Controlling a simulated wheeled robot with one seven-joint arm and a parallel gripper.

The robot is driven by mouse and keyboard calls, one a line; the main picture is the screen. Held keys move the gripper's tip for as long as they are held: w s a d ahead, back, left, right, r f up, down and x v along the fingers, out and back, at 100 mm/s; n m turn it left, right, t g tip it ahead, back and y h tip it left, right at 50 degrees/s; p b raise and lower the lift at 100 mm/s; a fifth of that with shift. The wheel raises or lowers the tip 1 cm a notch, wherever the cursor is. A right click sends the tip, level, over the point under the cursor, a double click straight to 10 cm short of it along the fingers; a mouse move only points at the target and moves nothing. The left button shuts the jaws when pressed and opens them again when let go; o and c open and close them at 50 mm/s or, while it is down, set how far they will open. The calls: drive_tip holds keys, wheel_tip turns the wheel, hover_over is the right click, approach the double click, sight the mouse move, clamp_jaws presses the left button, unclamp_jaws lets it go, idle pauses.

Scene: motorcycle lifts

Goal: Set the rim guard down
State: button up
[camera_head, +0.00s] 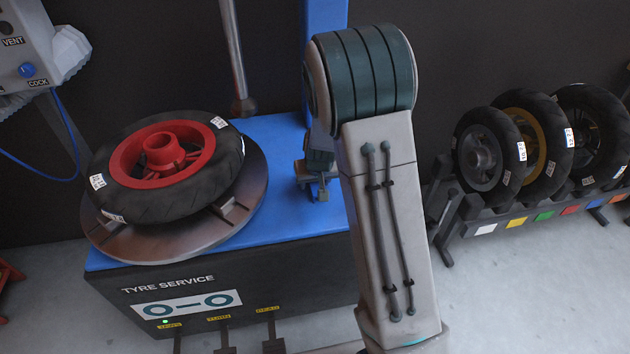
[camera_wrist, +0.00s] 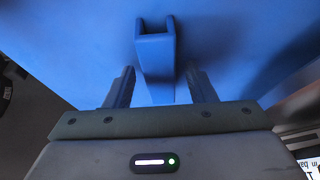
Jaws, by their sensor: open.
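The rim guard, a blue piece with a U-shaped notch at its far end (camera_wrist: 155,58), shows in the wrist view against the blue deck. It appears to rest on the deck, though contact is hard to judge, blue on blue. My gripper (camera_wrist: 161,84) is open, with one finger on each side of the guard's near end and visible gaps between. In the head view my gripper (camera_head: 318,188) is low over the blue deck (camera_head: 285,140) of the tyre machine, right of the turntable. I cannot make out the guard there.
A tyre (camera_head: 165,205) with a red rim lies on the round turntable (camera_head: 150,245). A grey steel post (camera_head: 234,60) hangs behind it. Wheels (camera_head: 487,155) stand in a rack (camera_head: 470,220) at the right. Bare deck lies between turntable and gripper.

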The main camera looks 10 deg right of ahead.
drive_tip(key=p+v, duration=0.3)
drive_tip(key=v, duration=0.8)
drive_tip(key=s+d+r+g, duration=0.1)
drive_tip(key=s+r, duration=0.3)
drive_tip(key=s, duration=0.8)
drive_tip(key=s+r+g, duration=0.2)
drive_tip(key=s+r, duration=0.3)
drive_tip(key=s, duration=0.7)
drive_tip(key=shift+d, duration=0.4)
